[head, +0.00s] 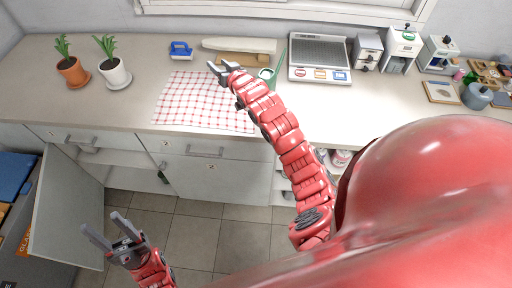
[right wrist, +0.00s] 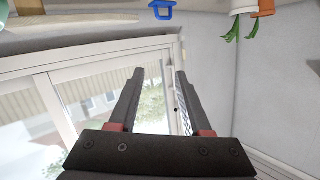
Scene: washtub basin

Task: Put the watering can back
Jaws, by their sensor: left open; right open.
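A small green item with a long thin upright part (head: 267,73), possibly the watering can, stands at the back of the counter, left of the grey-topped appliance. It is partly close behind my right forearm, and I cannot make out its full shape. My right gripper (head: 219,67) is open and empty above the back edge of the checked cloth, left of the green item. Its open fingers also show in the right wrist view (right wrist: 160,92), with nothing between them. My left gripper (head: 101,223) is open and empty, low over the floor in front of the cabinets.
Two potted plants, in a terracotta pot (head: 72,72) and a white pot (head: 115,73), stand at the left. A blue item (head: 180,50), checked cloth (head: 190,104) and grey-topped appliance (head: 318,60) are on the counter. An open cabinet door (head: 68,205) stands near my left gripper.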

